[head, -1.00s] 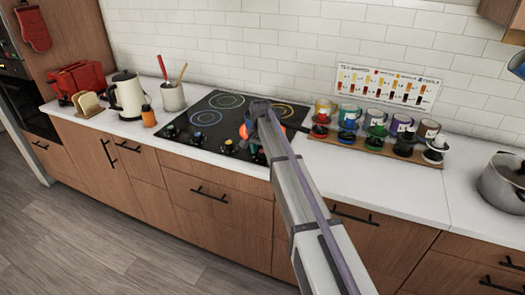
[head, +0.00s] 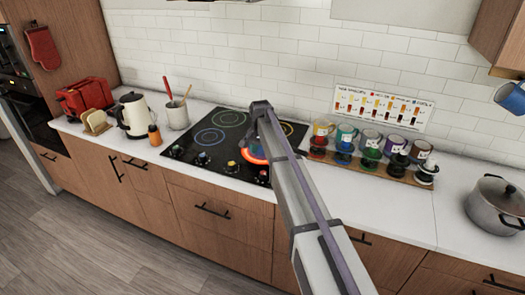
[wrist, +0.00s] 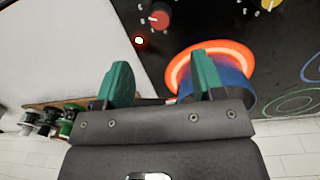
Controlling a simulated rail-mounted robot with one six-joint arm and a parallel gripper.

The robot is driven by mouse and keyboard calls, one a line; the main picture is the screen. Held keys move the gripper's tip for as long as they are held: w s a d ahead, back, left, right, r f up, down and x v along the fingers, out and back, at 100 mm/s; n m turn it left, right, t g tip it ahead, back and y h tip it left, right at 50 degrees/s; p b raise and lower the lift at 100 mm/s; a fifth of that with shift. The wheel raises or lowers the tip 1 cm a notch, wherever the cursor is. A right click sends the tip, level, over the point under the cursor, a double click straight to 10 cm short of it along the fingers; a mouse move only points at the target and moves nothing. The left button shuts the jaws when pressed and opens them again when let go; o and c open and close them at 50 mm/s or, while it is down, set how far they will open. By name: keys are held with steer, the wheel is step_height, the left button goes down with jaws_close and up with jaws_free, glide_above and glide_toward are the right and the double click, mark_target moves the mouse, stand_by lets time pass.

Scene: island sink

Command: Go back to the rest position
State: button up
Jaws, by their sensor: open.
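My gripper (wrist: 162,76) shows in the wrist view with its two green fingers wide apart and nothing between them. It is over the cooktop's edge, and the right finger overlaps a glowing orange ring with a blue part (wrist: 236,76). I cannot tell whether they touch. The orange glow (head: 254,155) shows just left of the arm. A red knob (wrist: 159,18) is in the wrist view, with a small lit light (wrist: 138,40) beside it.
A wooden rack (head: 385,172) with several coloured mugs and capsules stands right of my arm. A grey pot (head: 494,208) is far right, and a blue mug (head: 511,97) hangs above. A kettle (head: 133,115), utensil crock (head: 177,115) and red toaster (head: 85,97) stand left.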

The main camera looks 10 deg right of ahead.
steer(key=s+n, duration=0.7)
steer(key=s, duration=3)
steer(key=shift+d+f+n+b, duration=0.25)
steer(key=shift+f+n+b, duration=0.05)
steer(key=shift+f+b, duration=0.15)
